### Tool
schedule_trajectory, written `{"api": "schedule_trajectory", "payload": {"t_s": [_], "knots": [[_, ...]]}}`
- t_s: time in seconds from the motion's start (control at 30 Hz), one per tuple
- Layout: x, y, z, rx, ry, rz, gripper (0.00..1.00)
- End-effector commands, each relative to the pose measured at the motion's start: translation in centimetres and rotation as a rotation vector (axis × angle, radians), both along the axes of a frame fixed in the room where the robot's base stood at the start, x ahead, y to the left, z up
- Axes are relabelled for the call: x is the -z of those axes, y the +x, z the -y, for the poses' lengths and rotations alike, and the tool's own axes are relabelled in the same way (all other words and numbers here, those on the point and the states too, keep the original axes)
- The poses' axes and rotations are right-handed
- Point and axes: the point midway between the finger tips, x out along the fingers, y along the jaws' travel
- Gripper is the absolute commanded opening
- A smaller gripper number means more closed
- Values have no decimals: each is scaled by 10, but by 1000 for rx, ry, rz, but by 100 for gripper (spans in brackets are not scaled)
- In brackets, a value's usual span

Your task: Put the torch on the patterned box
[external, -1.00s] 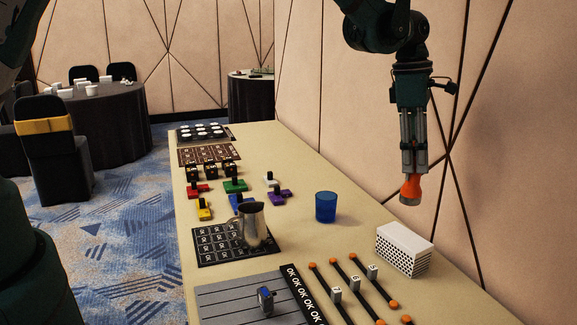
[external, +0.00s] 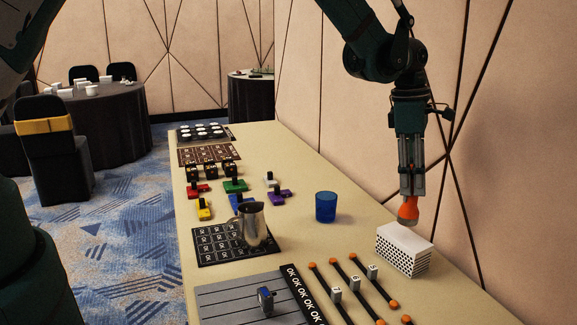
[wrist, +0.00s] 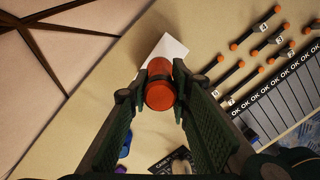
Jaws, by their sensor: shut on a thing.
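The torch (external: 409,210) is orange with a grey lower end. My gripper (external: 411,192) is shut on it and holds it upright, grey end down, over the patterned box (external: 404,247). The box is white on top with a black dotted pattern on its sides and stands on the table near the wall. The torch's lower end is close to the box top; I cannot tell whether they touch. In the wrist view the torch (wrist: 160,92) sits between my two fingers, and the white box top (wrist: 171,47) shows partly behind it.
A blue cup (external: 326,207) and a metal jug (external: 252,224) stand left of the box. Numbered sliders on bars with orange ends (external: 354,282) lie in front of it. The wall (external: 500,130) is close on the right.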

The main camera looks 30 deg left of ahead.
Motion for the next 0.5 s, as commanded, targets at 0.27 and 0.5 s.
{"api": "schedule_trajectory", "payload": {"t_s": [0.27, 0.5], "knots": [[4, 0, 0, 0, 0, 0, 0], [9, 0, 0, 0, 0, 0, 0]]}}
